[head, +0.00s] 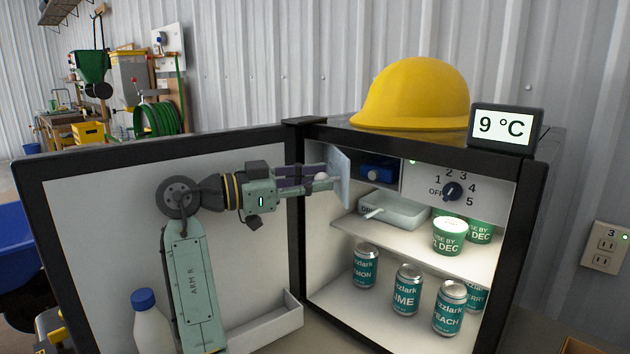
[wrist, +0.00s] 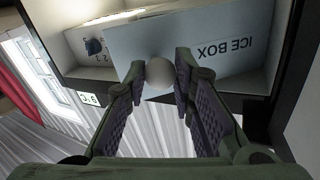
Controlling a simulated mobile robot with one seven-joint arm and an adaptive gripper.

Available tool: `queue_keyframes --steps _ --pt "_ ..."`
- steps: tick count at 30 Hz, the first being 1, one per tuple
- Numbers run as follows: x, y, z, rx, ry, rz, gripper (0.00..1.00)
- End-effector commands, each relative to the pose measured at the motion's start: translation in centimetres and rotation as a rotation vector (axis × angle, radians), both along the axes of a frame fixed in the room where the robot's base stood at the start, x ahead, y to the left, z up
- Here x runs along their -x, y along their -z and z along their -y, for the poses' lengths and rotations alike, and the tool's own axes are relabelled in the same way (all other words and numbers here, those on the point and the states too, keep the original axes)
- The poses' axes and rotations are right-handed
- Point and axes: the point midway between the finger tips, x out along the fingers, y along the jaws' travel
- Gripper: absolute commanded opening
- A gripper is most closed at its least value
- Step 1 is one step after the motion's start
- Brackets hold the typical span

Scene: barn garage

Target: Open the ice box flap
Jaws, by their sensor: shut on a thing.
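The ice box flap (head: 341,178) is a pale panel at the top left inside the small open fridge (head: 522,220). It stands swung out at an angle, and part of the ice box compartment shows to its right with a blue item (head: 379,168) inside. In the wrist view the flap (wrist: 205,45) carries the words ICE BOX upside down. My gripper (head: 318,182) reaches in from the left at the flap. Its fingers, also in the wrist view (wrist: 160,80), are shut on the flap's round pale knob (wrist: 160,73).
The fridge door (head: 90,220) stands wide open behind my arm, with a bottle (head: 150,320) by its shelf. A dial (head: 452,191), a drip tray (head: 392,210), green tubs (head: 450,236) and several cans (head: 407,290) are inside. A yellow helmet (head: 415,95) and temperature display (head: 505,126) sit on top.

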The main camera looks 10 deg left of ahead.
Motion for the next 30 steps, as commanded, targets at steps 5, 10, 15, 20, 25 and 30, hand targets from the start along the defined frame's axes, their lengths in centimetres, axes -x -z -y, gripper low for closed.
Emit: queue_keyframes --steps 5,10,15,20,25,30 --pt "0.0 -0.1 0.0 0.001 -0.002 0.001 0.28" --pt "0.0 0.0 0.0 0.0 -0.002 0.0 0.4" --pt "0.0 0.0 0.0 0.0 -0.001 0.0 0.44" --pt "0.0 0.0 0.0 0.001 -0.001 -0.001 0.44" --pt "0.0 -1.3 0.0 -0.001 -0.001 0.002 0.44" --pt "0.0 -4.6 0.1 -0.003 0.0 0.003 0.44"
